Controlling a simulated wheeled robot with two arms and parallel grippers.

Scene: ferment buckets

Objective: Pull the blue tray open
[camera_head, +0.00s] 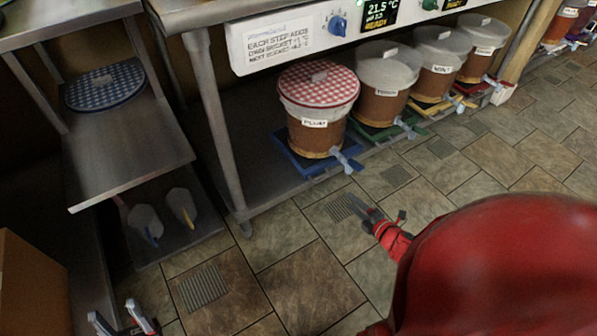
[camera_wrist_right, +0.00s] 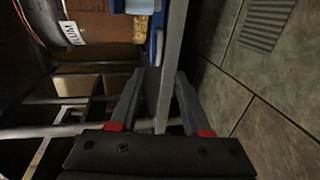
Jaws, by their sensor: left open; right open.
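The blue tray (camera_head: 296,162) lies on the low shelf under the nearest bucket (camera_head: 316,135), which is labelled PLUM and has a red checked lid. A grey-blue tap (camera_head: 347,160) sticks out over the tray's front. In the right wrist view a strip of the blue tray (camera_wrist_right: 155,32) shows at the top. My right gripper (camera_head: 362,208) is open and empty, in front of the tray and apart from it. In its wrist view the fingers (camera_wrist_right: 158,100) frame a grey shelf edge. My left gripper (camera_head: 126,322) is open and empty at the bottom left, far from the tray.
More lidded buckets stand in a row to the right, on green, yellow and red trays (camera_head: 479,88). A metal table leg (camera_head: 222,130) stands left of the blue tray. A control panel (camera_head: 285,42) hangs above. The tiled floor (camera_head: 300,270) in front is clear.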

